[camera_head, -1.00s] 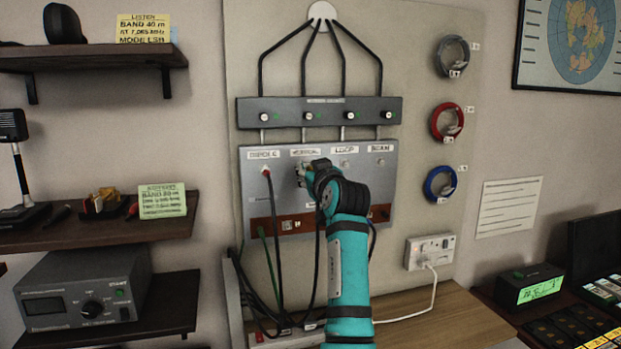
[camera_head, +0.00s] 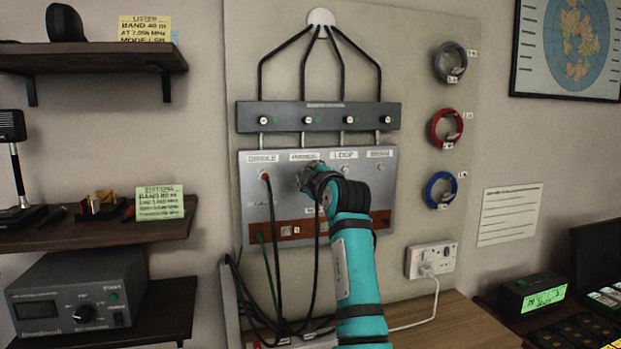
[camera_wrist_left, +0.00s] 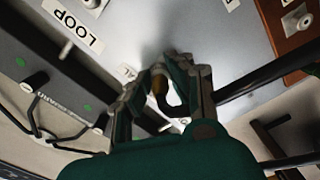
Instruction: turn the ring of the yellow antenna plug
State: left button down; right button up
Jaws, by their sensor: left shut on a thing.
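My left gripper (camera_head: 305,180) is at the socket under the second label of the grey panel (camera_head: 348,222), next to DIPOLE. In the left wrist view its two fingers (camera_wrist_left: 172,80) are closed around a small yellowish-brown piece (camera_wrist_left: 159,86), which appears to be the yellow antenna plug's ring. The head view hides the plug behind the fingers. A black cable (camera_head: 318,255) hangs down below the gripper; its upper end is hidden. My right gripper is not in view.
A red plug (camera_head: 265,176) with a black cable sits in the DIPOLE socket to the left. The LOOP socket (camera_head: 345,169) is close on the right. A dark switch bar (camera_head: 320,117) runs above the panel. A green cable (camera_head: 267,268) hangs at lower left.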

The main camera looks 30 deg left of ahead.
pick_arm(q)
jog(key=n, duration=0.6)
jog(key=shift+r, duration=0.25)
jog(key=shift+b, duration=0.3)
jog(key=c, duration=1.5)
grip_release()
jog(key=shift+o, duration=1.2)
jog(key=shift+a, duration=0.1)
jog(key=shift+o, duration=0.4)
jog(key=shift+w+a+f, duration=0.1)
jog(key=shift+w+f, duration=0.05)
jog(key=shift+f, duration=0.1)
